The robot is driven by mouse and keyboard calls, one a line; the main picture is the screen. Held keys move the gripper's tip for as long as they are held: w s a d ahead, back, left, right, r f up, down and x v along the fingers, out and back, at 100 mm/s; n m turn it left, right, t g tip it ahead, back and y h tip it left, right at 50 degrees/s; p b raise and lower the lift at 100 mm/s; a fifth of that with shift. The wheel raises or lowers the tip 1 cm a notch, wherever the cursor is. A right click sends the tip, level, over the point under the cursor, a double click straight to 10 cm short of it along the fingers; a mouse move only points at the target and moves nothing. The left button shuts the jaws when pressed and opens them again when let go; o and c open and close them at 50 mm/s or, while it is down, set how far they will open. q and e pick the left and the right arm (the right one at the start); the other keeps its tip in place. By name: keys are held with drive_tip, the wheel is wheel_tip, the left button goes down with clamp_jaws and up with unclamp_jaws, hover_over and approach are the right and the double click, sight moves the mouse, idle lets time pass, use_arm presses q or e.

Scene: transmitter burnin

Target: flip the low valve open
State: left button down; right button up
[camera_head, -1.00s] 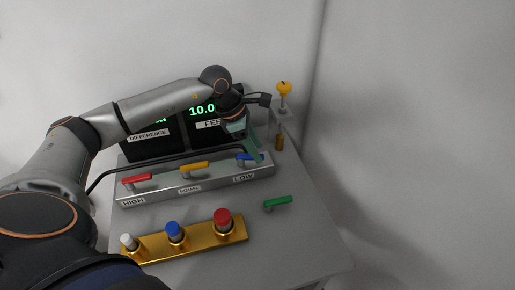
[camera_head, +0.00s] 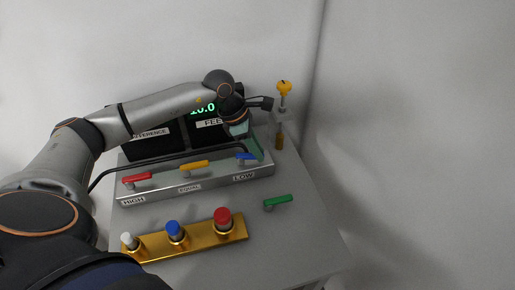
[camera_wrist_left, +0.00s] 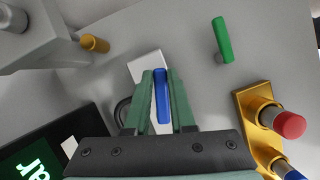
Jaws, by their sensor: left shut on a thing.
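The low valve has a blue handle (camera_head: 245,156) at the right end of the grey manifold (camera_head: 220,180), above the LOW label (camera_head: 243,177). My left gripper (camera_head: 256,152) is down at this handle, and its green fingers partly hide it. In the left wrist view the blue handle (camera_wrist_left: 162,95) lies lengthwise between the two fingers (camera_wrist_left: 160,88) of my left gripper. The fingers are shut on it. My right gripper is not in view.
A yellow handle (camera_head: 194,164) and a red handle (camera_head: 137,177) stand on the same manifold. A green handle (camera_head: 277,201) sits to the right. A gold block (camera_head: 200,239) with white, blue and red knobs is in front. Dark displays (camera_head: 160,143) stand behind.

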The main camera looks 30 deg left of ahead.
sight(239, 154)
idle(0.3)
use_arm(q)
drive_tip(key=shift+w+a+f+n+b, duration=0.1)
drive_tip(key=shift+w+a+n+b, duration=0.1)
drive_tip(key=shift+n, duration=0.2)
drive_tip(key=shift+w+a+n+b, duration=0.1)
drive_tip(key=shift+n+b, duration=0.1)
drive_tip(key=shift+n, duration=0.2)
drive_tip(key=shift+w+a+n+t+y, duration=0.15)
drive_tip(key=shift+n+t+y, duration=0.1)
drive_tip(key=shift+n, duration=0.25)
drive_tip(key=shift+w+a+n+t+y, duration=0.1)
drive_tip(key=shift+n+t+y, duration=0.15)
drive_tip(key=shift+n, duration=0.25)
drive_tip(key=c, duration=0.8)
unclamp_jaws()
drive_tip(key=shift+o, duration=0.2)
drive_tip(key=shift+r+b, duration=0.2)
drive_tip(key=shift+b, duration=0.1)
drive_tip(key=v, duration=1.2)
drive_tip(key=shift+r, duration=0.15)
